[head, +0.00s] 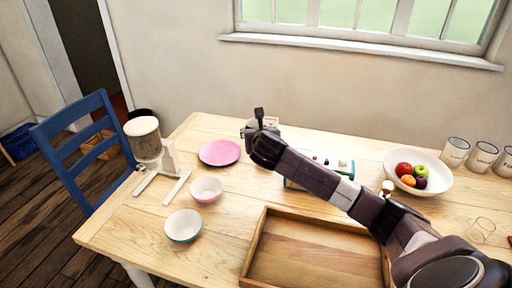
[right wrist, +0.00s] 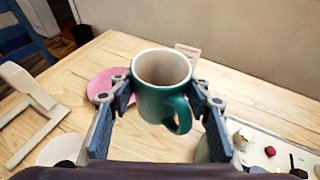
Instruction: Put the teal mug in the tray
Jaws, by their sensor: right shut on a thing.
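The teal mug (right wrist: 160,98) is upright in the right wrist view, its handle towards the camera and its inside looking empty. My right gripper (right wrist: 161,97) is shut on the mug, one finger on each side. In the head view my right gripper (head: 259,132) is over the back of the table, near the pink plate, and the mug is mostly hidden there. The wooden tray (head: 310,262) lies at the table's front, empty where it shows; my right arm crosses above its right part. My left gripper is not in view.
A teal-and-white box with knobs (head: 343,164) lies partly under my arm. A fruit bowl (head: 437,184), cups (head: 482,156) and a glass (head: 481,230) stand right.

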